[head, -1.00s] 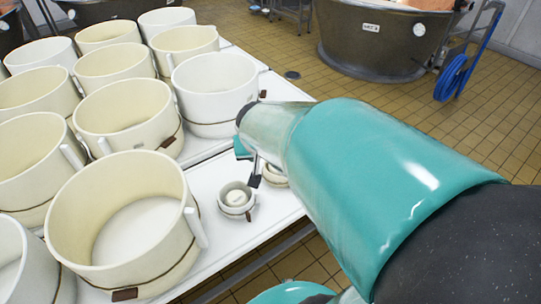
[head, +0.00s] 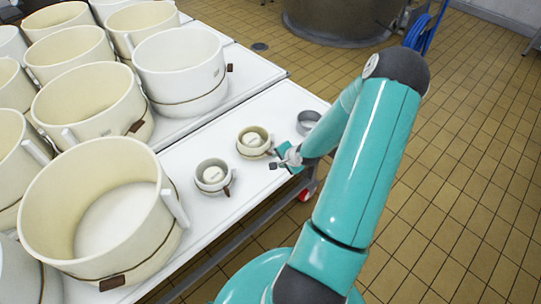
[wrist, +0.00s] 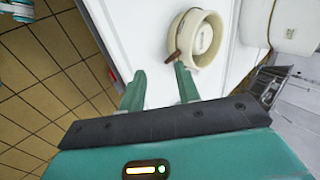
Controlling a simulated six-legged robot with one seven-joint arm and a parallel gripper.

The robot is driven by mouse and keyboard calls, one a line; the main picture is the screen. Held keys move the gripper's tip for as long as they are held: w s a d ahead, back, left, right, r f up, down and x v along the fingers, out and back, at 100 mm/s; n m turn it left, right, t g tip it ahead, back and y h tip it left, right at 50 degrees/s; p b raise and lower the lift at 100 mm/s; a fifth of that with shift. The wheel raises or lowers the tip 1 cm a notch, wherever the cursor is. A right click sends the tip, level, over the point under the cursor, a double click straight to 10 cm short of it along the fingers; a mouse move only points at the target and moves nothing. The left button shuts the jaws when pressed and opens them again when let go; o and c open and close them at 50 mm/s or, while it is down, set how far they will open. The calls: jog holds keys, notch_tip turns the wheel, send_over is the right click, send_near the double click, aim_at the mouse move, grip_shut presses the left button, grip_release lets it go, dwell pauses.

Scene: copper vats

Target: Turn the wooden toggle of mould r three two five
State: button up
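Two small cream moulds stand on the white table: a nearer one (head: 212,187) and a farther one (head: 254,152), each with a pale block inside. The nearer one has a brown wooden toggle (head: 227,189) on its right side. I cannot read any number, so I cannot tell which is r325. My gripper (head: 281,165) is just right of the farther mould in the head view. In the wrist view my gripper (wrist: 160,84) is open and empty, its fingers pointing towards one small mould (wrist: 215,43).
Large cream moulds (head: 92,215) crowd the table's left side. A grey ring (head: 308,117) lies at the table's right end, close to my arm. A dark vat (head: 340,25) stands behind. The tiled floor (head: 450,190) to the right is clear.

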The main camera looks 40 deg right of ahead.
aim_at(271, 155)
notch_tip(271, 155, down, 7)
jog(key=s+d+m+t+h, duration=0.25)
jog(key=m+t, duration=0.45)
jog(key=m, duration=0.5)
jog(key=x, duration=1.4)
jog(key=shift+a+f, duration=0.1)
jog(key=shift+f, duration=0.25)
